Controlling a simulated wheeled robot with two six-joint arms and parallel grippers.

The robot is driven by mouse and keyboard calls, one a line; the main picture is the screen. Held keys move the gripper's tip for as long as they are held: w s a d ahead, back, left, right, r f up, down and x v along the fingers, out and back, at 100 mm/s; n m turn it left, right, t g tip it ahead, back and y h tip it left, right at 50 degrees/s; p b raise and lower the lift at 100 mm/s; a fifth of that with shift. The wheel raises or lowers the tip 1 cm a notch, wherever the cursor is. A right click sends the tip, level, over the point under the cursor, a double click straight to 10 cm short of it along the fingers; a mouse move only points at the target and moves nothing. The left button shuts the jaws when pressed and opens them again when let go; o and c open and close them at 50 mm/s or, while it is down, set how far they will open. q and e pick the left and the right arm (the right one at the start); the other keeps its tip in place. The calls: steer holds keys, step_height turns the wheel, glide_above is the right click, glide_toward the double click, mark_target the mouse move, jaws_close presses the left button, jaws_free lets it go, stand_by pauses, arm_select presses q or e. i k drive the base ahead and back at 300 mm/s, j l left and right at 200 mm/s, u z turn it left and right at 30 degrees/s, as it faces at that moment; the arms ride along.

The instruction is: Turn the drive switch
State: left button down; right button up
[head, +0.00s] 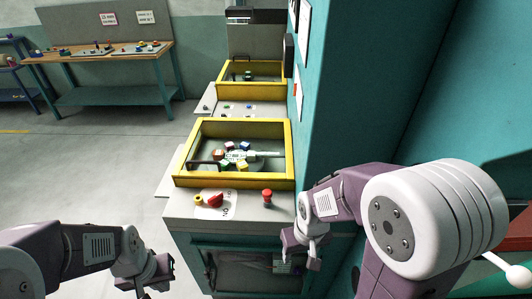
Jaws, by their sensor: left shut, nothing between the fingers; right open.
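The drive switch appears to be the red knob (215,200) on a white label plate on the front control panel (240,207) of the grey cabinet. A small yellow ring-shaped control (198,200) sits just left of it, and a red mushroom button (267,196) stands further right on the panel. My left gripper (162,272) is shut and empty, low and left of the cabinet, apart from the switch. My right gripper (301,250) is open and empty by the cabinet's front right corner, below and right of the mushroom button.
A yellow-framed bay (178,153) behind the panel holds several coloured parts. A second yellow-framed station (285,73) stands further back. A tall teal cabinet (345,100) closes off the right side. A workbench (115,93) stands at the back left. The floor on the left is clear.

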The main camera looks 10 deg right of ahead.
mark_target(215, 202)
steer(key=i+j+z, duration=0.2)
steer(key=z, duration=0.15)
steer(key=i+j+z, duration=0.15)
steer(key=j+z, duration=0.2)
steer(key=i+j+z, duration=0.15)
steer(key=j+z, duration=0.2)
